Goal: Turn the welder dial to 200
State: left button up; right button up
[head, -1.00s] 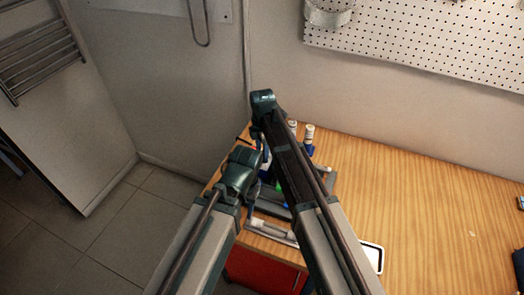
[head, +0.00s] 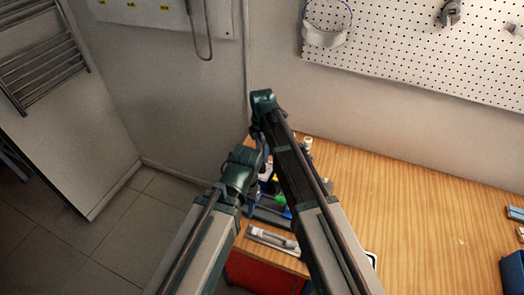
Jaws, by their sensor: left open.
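No welder and no dial can be made out in the head view. My left gripper (head: 262,163) is at the end of the arm from the left, over the left end of the wooden workbench (head: 400,210). It is open, small in the picture and partly covered by my arms. I see nothing between its fingers. My right arm crosses in front of the bench's left end, and I cannot make out its gripper.
On the bench's left end, partly hidden by my arms, are a green item (head: 280,199), a white-capped bottle (head: 308,142) and a grey tray. A red cabinet (head: 262,274) is below. A blue bin (head: 513,272) stands right. The bench's middle is clear. A pegboard (head: 400,50) hangs behind.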

notch_tip(320, 180, up, 7)
jog(key=p, duration=0.5)
jog(key=shift+p, duration=0.4)
jog(key=s+d+m, duration=1.7)
jog(key=s+m, duration=0.2)
jog(key=m, duration=0.4)
jog(key=s+a+f+n+h+b, duration=0.1)
jog(key=s+a+f+n+b, duration=0.3)
jog(key=a+f+b, duration=0.7)
notch_tip(320, 180, down, 4)
jog(key=s+b, duration=0.1)
jog(key=b, duration=0.3)
jog(key=shift+r, duration=0.1)
